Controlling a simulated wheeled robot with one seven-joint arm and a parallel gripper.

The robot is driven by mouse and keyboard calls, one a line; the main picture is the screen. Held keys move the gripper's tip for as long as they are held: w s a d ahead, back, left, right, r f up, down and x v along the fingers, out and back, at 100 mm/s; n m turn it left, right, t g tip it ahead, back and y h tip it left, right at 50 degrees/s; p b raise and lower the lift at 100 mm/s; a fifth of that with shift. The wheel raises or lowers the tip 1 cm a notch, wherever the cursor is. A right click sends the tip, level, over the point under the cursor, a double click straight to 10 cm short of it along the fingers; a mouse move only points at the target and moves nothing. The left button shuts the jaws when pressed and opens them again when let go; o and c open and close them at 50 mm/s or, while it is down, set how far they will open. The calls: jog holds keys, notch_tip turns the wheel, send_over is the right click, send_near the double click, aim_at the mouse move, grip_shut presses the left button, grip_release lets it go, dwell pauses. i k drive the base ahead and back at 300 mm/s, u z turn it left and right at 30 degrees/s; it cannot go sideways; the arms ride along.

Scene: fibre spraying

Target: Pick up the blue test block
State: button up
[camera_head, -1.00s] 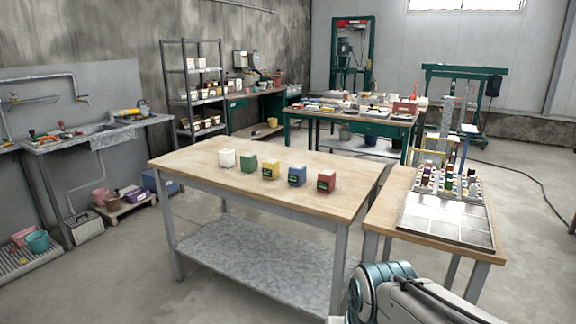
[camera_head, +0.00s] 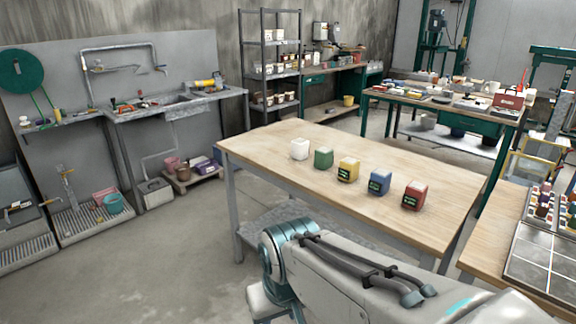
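The blue test block (camera_head: 380,182) stands on the wooden-topped table (camera_head: 270,150) in the middle of the view. It is in a slanting row, with the yellow block (camera_head: 348,169) on its left and the red block (camera_head: 415,196) on its right. A dark label shows on its front. My arm reaches across the lower right of the view, in front of the table. My gripper is not visible, and nothing is seen touching the blue block.
A green block (camera_head: 323,157) and a white block (camera_head: 300,148) complete the row. A side table with a tiled tray (camera_head: 545,255) and small bottles stands at right. A sink bench (camera_head: 165,108) is along the left wall. Floor at lower left is clear.

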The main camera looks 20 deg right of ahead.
aim_at(383, 176)
jog(key=i, duration=1.15)
jog(key=z, duration=1.1)
jog(key=i, duration=0.7)
jog(key=z, duration=0.65)
